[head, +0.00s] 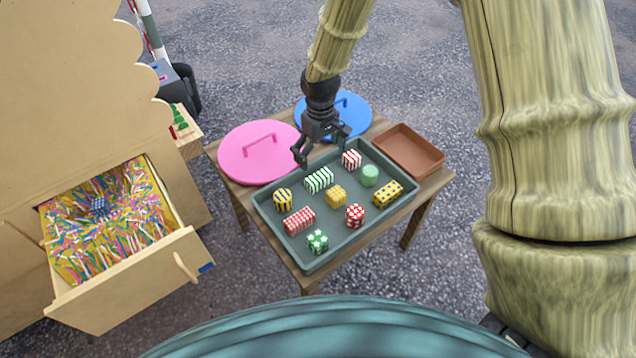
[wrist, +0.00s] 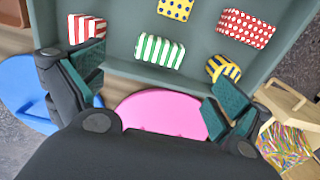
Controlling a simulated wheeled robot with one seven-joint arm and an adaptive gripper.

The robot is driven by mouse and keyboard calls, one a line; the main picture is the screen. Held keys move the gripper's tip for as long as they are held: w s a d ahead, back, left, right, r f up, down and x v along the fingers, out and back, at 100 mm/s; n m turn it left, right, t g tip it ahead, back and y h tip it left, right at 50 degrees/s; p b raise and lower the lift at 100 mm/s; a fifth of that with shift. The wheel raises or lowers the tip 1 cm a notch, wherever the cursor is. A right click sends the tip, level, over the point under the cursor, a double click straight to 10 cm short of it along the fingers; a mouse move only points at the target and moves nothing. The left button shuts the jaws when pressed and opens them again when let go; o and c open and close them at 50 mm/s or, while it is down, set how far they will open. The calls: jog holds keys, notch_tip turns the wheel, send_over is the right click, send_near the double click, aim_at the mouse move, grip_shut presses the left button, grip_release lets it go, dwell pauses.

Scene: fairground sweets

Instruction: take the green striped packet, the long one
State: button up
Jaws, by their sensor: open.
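The long green and white striped packet (head: 319,180) lies in the grey-green tray (head: 336,240), near its back edge. In the wrist view the packet (wrist: 160,50) lies ahead of and between the two spread fingers. My gripper (head: 318,152) is open and empty, above the tray's back edge and just behind the packet. It also shows in the wrist view (wrist: 158,98). Nothing hides the packet in either view.
An open drawer (head: 130,275) stands left.

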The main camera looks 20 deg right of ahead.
aim_at(319, 175)
jog(key=shift+f+b, duration=0.3)
jog(key=shift+f, duration=2.75)
jog(key=shift+w+a+f+b, duration=0.1)
jog(key=shift+w+f+b, duration=0.1)
jog(key=shift+f, duration=1.05)
jog(key=shift+w+f+b, duration=0.1)
jog(key=shift+f+b, duration=0.05)
jog(key=shift+f, duration=1.1)
jog(key=c, duration=1.1)
